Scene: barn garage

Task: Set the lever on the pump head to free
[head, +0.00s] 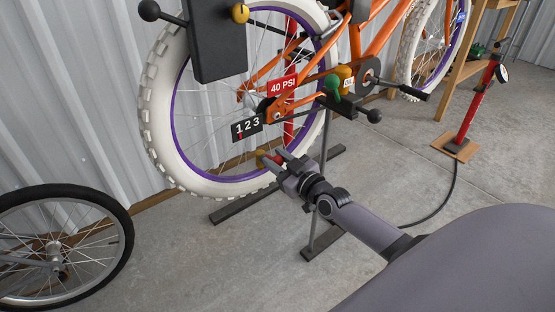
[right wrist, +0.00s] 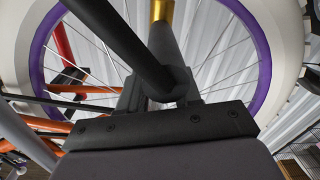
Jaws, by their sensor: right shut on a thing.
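My right gripper (head: 280,163) is at the lower part of the bicycle's white tyre and purple rim. It is shut on a small part with a yellow end (head: 261,155) and a bit of red beside it, which looks like the lever of the pump head. In the right wrist view the yellow end (right wrist: 162,10) shows at the top, beyond the dark fingers. The fingers hide most of the pump head, so I cannot read the lever's setting. The red floor pump (head: 479,98) stands at the right on a wooden base. My left gripper is not in view.
An orange bicycle (head: 372,35) is held up on a stand with dark feet (head: 325,243). A 40 PSI tag (head: 283,86) and a 1 2 3 plate (head: 247,127) hang near its rear wheel. A loose wheel (head: 131,235) is at the lower left. The pump hose (head: 447,195) lies on open concrete.

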